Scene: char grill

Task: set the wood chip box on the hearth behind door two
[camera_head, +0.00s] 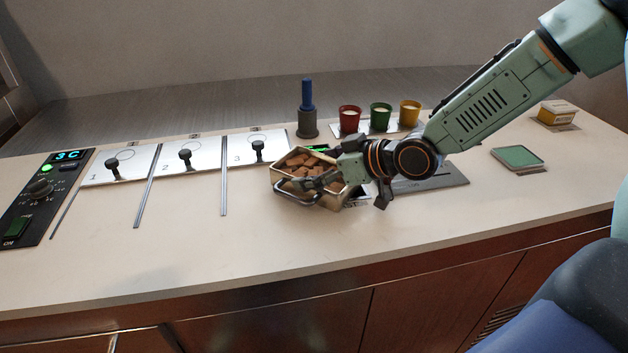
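The wood chip box (277,168) is an open tan box full of brown chips, right of door three. A dark curved bar shows at its front, and I cannot tell whether it is a handle or a finger. My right gripper (312,186) reaches over the box's near right side. Its fingers overlap the box, so their grip is unclear. Door two (205,164) is the middle white panel marked 2, with a black knob, and appears shut. The hearth behind it is hidden. My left gripper is not in view.
Door one (130,172) and door three (240,152) flank door two, with metal strips between. A control panel (45,190) reads 3 C at left. A blue-handled tool (307,110) and three coloured cups (380,117) stand behind the box. The front counter is clear.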

